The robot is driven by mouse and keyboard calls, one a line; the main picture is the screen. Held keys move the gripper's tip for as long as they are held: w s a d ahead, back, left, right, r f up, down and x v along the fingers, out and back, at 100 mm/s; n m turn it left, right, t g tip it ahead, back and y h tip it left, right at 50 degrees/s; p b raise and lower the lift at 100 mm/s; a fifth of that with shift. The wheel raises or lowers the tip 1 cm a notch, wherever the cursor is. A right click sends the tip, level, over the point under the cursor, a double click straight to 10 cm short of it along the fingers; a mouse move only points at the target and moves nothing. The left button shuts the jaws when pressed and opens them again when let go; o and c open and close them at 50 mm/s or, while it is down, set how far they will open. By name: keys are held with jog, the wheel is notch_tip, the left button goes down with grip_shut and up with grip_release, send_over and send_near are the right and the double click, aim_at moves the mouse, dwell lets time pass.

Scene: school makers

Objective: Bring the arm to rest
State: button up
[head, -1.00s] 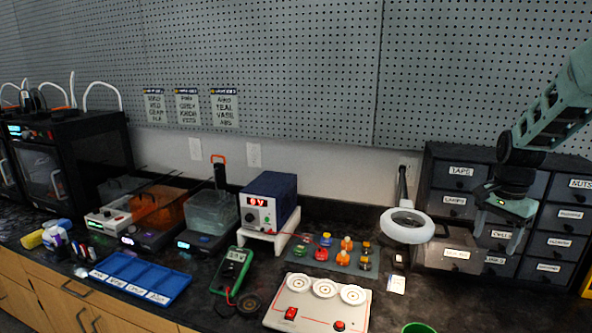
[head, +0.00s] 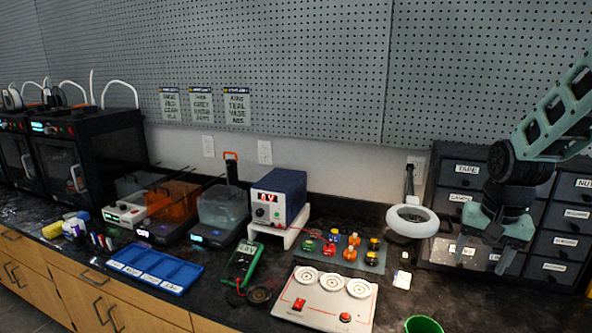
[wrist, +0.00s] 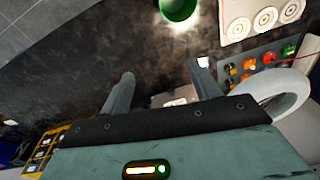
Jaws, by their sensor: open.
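My gripper (head: 487,243) is at the right in the head view, hanging from my green arm in front of the drawer cabinet (head: 431,251). Its two fingers point down, stand apart and hold nothing. In the wrist view, my gripper (wrist: 160,88) also shows open fingers over the dark bench top, with nothing between them but a small pale item on the bench beyond. One drawer, low on the left of the cabinet, looks pulled out; my gripper partly covers the cabinet front.
A white ring lamp (head: 412,220) stands just left of my gripper. A green cup (head: 423,325) is at the front edge. A panel with white discs (head: 322,303), a multimeter (head: 242,264), a power supply (head: 279,197) and a blue tray (head: 150,268) line the bench (head: 215,290).

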jog(key=s+a+n, duration=0.7)
jog(key=s+a, duration=0.4)
jog(key=a, duration=0.2)
jog(key=s+a+r+n+g, duration=0.1)
jog(key=s+a+n, duration=0.6)
jog(key=s+a, duration=0.4)
jog(key=a, duration=0.2)
jog(key=shift+s+a+r+n+y, duration=0.15)
jog(key=shift+a+r+n+y, duration=0.15)
jog(key=shift+a+y, duration=0.1)
